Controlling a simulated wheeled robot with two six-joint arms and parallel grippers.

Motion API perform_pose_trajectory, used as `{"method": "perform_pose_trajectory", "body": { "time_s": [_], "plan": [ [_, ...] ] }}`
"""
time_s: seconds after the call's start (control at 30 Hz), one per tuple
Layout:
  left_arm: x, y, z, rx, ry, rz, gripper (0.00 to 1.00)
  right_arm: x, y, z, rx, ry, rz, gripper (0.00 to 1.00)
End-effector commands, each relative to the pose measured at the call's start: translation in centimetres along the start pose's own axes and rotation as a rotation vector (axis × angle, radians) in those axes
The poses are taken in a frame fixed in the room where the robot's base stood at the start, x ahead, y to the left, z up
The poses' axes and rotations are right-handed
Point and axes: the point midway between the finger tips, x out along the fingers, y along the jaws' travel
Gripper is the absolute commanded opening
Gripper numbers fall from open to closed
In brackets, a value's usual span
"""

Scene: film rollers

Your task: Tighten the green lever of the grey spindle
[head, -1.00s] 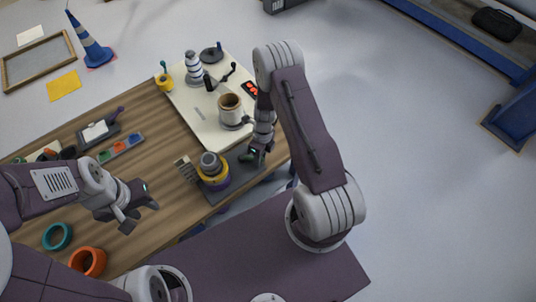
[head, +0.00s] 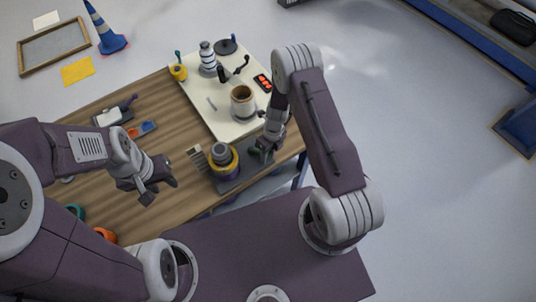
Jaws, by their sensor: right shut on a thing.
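The grey spindle (head: 220,150) stands upright at the table's front right, with a yellow and purple ring around its lower part, on a dark grey base plate. A small green part (head: 254,152), which looks like the green lever, shows just right of it. My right gripper (head: 262,150) is at this green part and shut on it; the fingers partly hide it, so the lever's exact angle cannot be told. My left gripper (head: 160,187) is open and empty, left of the spindle, over the front of the wooden table.
A cream board (head: 207,106) behind the spindle bears a brown-rimmed cup-like roller (head: 242,101), a striped roller (head: 208,62) and a red-lit display (head: 263,83). A beige slotted block (head: 196,154) stands just left of the spindle. An orange ring (head: 105,236) lies at the front left.

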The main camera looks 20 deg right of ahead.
Motion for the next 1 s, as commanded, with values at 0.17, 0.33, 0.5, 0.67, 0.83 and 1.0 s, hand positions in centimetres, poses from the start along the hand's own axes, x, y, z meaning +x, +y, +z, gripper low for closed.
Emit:
{"method": "perform_pose_trajectory", "body": {
  "time_s": [0.17,0.33,0.5,0.67,0.83,1.0],
  "plan": [
    [0.0,0.0,0.0,0.000,0.000,0.000,0.36,0.0,0.0,0.0,-0.002,0.000,0.000,0.48],
    [0.0,0.0,0.0,0.000,0.000,0.000,0.36,0.0,0.0,0.0,-0.002,0.000,0.000,0.48],
    [0.1,0.0,0.0,0.000,0.000,0.000,0.36,-1.5,0.0,0.1,-0.002,-0.003,-0.001,0.48],
    [0.2,0.0,0.0,0.000,0.000,0.000,0.36,-5.2,0.0,0.2,-0.003,-0.005,-0.003,0.48],
    [0.4,0.0,0.0,0.000,0.000,0.000,0.36,-8.1,0.0,0.1,-0.001,-0.003,-0.002,0.48],
    [0.4,0.0,0.1,0.000,0.000,0.000,0.36,-9.1,0.1,0.0,-0.002,0.000,-0.001,0.48]
  ]
}}
